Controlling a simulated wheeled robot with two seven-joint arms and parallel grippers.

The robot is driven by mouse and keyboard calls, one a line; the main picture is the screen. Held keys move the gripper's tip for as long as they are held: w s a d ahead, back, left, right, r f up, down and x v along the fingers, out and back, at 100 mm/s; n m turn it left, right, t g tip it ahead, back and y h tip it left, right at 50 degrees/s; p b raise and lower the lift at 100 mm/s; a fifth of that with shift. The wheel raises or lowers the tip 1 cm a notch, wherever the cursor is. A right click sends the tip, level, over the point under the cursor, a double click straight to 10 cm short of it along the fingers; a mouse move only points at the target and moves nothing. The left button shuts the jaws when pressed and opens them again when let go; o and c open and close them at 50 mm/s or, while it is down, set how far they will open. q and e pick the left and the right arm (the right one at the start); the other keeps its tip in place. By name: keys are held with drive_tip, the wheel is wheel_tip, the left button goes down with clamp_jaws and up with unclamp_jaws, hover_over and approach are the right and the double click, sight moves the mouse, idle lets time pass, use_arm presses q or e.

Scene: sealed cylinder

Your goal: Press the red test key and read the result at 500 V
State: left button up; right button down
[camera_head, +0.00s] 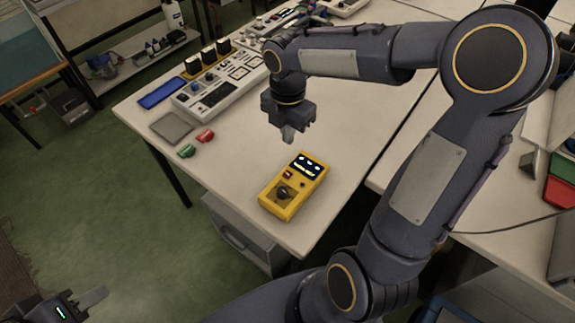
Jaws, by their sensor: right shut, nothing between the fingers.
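The yellow tester (314,183) lies on the pale table (345,140) near its front corner. Its small dark screen (307,165) is lit, but the reading is too small to make out. A dark rotary knob (284,192) is on its lower half; its setting cannot be read. A small red key (288,174) shows between screen and knob, at the left. My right gripper (289,135) is shut and empty, pointing down above the table behind the tester, apart from it. My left gripper (95,297) is at the bottom left over the floor, only partly in view.
A red clip (205,136) and a green clip (186,151) lie left of the tester. A grey pad (171,128), a blue tray (161,93) and a long white instrument panel (215,90) stand farther back. The table around the tester is clear.

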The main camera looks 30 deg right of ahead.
sight(288, 174)
wheel_tip(288, 174, down, 13)
drive_tip(key=shift+f, duration=0.15)
idle(0.4)
